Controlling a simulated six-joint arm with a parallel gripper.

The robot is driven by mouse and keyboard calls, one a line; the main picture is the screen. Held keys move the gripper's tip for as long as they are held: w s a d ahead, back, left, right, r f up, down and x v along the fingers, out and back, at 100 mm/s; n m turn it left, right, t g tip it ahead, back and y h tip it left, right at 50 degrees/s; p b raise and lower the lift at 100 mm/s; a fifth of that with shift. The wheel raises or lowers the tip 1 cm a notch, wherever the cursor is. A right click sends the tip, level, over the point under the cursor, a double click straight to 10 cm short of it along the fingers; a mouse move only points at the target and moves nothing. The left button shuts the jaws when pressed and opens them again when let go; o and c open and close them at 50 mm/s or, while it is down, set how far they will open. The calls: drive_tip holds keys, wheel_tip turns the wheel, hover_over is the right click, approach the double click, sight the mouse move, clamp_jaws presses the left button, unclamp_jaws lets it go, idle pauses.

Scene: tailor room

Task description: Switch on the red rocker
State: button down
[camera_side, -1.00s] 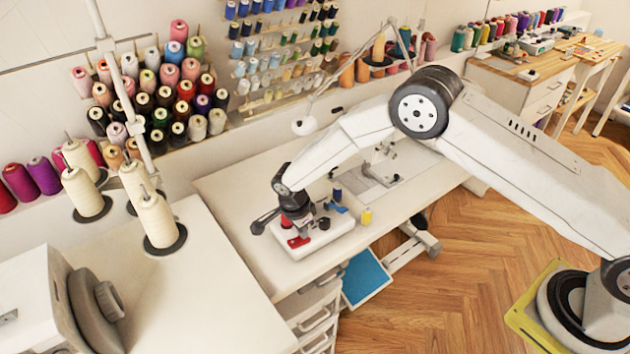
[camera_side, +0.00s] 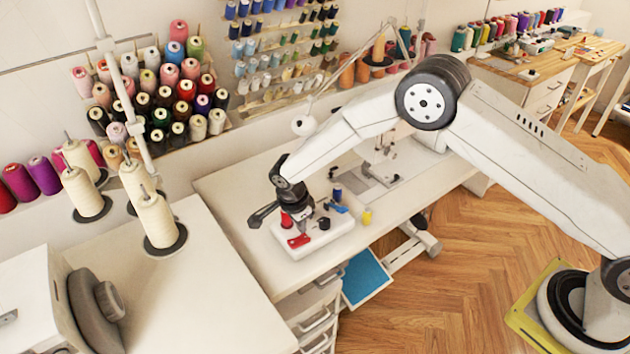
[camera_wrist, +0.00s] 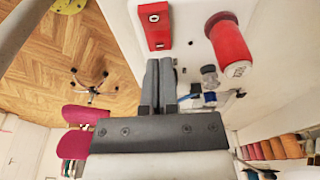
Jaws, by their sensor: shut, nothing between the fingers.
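The red rocker (camera_side: 299,241) is at the front edge of a white panel (camera_side: 325,240) on the table. In the wrist view the red rocker (camera_wrist: 155,25) lies just beyond my fingertips, with a small light mark on its face. Which way it is tipped I cannot tell. My gripper (camera_side: 302,226) is above the panel, behind the rocker in the side view. In the wrist view my gripper (camera_wrist: 158,62) is shut and empty, its two grey fingers together and pointing toward the rocker. A gap seems to separate them, but the height is unclear.
A red cylinder (camera_wrist: 232,47) stands on the panel beside the rocker. A black knob (camera_side: 324,223) and blue parts (camera_side: 336,207) are also there. The white table (camera_side: 245,190) is clear to the left.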

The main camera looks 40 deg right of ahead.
sight(309, 238)
wheel_tip(309, 238, up, 12)
drive_tip(key=d, duration=0.2)
idle(0.4)
drive_tip(key=s+d+r+n+t, duration=0.1)
drive_tip(key=s+d+r+n, duration=0.1)
drive_tip(key=s+d+n, duration=0.2)
drive_tip(key=s+d+r+n+y, duration=0.1)
drive_tip(key=s+d+n, duration=0.3)
drive_tip(key=s+n, duration=0.4)
drive_tip(key=s+d+r+n+t, duration=0.1)
drive_tip(key=s+d+n, duration=0.4)
drive_tip(key=s, duration=0.6)
drive_tip(key=shift+r+n+t+y, duration=0.3)
drive_tip(key=shift+r+n+y, duration=0.15)
drive_tip(key=shift+r, duration=0.35)
drive_tip(key=shift+w, duration=0.15)
